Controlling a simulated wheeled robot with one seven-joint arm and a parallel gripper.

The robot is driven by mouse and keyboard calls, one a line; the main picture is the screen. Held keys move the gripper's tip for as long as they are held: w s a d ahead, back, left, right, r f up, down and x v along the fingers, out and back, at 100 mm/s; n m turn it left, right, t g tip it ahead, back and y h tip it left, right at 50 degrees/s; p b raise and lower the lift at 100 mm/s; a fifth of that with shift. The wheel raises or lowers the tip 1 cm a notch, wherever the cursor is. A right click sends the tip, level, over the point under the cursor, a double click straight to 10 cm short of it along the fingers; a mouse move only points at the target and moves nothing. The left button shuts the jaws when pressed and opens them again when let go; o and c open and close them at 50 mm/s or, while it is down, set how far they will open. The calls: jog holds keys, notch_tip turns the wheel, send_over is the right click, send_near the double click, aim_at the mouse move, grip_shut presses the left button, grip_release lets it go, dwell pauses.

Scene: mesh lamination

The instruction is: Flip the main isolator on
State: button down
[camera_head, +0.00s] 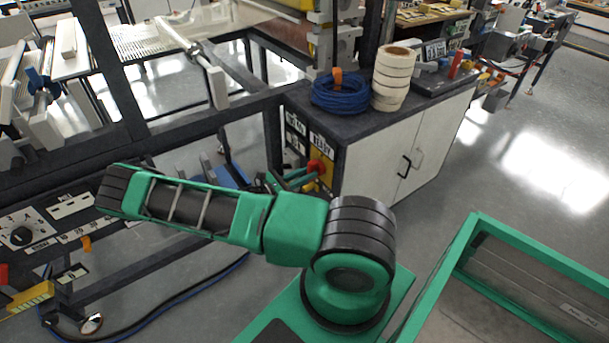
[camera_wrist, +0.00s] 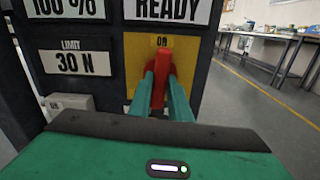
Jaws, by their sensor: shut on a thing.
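The main isolator is a red handle (camera_wrist: 162,62) on a yellow plate (camera_wrist: 134,47) with the word ON printed above it. In the wrist view the handle stands roughly upright just below that word. My gripper (camera_wrist: 161,88) has its two green fingers on either side of the handle and is shut on it. In the head view the red handle (camera_head: 318,167) shows on the side of the dark cabinet, and my arm reaches behind its own links toward it.
A blue cable coil (camera_head: 340,94) and stacked cream rolls (camera_head: 392,80) stand on the cabinet top (camera_head: 352,125). A dark frame with a dial panel (camera_head: 22,236) is at left.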

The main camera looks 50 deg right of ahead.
jog(key=shift+w+n, duration=0.15)
jog(key=shift+n, duration=0.55)
jog(key=c, duration=1.6)
grip_release()
jog(key=shift+c, duration=0.2)
jog(key=shift+r, duration=0.1)
jog(key=shift+r, duration=0.2)
jog(key=a+r, duration=1)
jog(key=a, duration=0.1)
jog(key=shift+a+r, duration=0.2)
jog(key=shift+a, duration=0.15)
